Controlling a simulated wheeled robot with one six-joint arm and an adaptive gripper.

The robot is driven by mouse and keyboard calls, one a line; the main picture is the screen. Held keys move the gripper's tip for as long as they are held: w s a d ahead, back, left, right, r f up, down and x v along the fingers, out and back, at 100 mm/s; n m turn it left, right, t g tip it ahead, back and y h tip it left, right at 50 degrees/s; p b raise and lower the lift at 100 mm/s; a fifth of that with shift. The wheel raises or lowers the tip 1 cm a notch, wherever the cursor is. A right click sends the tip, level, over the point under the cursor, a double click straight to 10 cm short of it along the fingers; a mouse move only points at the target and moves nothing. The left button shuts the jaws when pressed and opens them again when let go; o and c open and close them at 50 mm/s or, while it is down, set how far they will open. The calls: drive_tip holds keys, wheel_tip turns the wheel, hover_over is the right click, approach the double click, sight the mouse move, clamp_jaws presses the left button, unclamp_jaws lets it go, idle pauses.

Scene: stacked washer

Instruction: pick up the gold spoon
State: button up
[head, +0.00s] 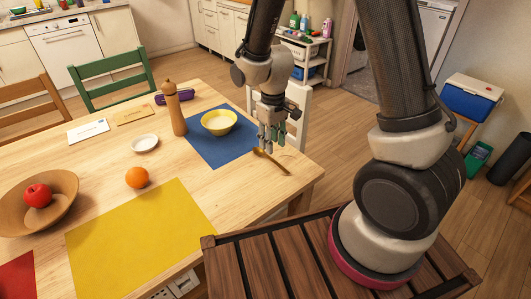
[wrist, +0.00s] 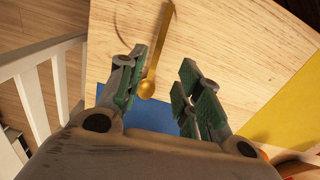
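The gold spoon (head: 270,160) lies on the wooden table near its right edge, beside the blue mat. My gripper (head: 270,143) is above the table by the spoon, pointing down. In the wrist view my gripper (wrist: 160,82) has its fingers spread apart with nothing held. I cannot tell the exact height above the spoon.
A blue mat (head: 205,150) with a yellow bowl (head: 218,122) lies just left of the gripper. A pepper mill (head: 174,108) stands upright beyond it. An orange (head: 137,177), a yellow mat (head: 140,235) and a wooden bowl (head: 65,212) are farther left. A white chair (head: 297,125) stands behind.

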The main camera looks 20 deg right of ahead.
sight(274, 160)
drive_tip(key=f, duration=0.7)
drive_tip(key=shift+d+f, duration=0.3)
drive_tip(key=shift+c, duration=0.4)
clamp_jaws()
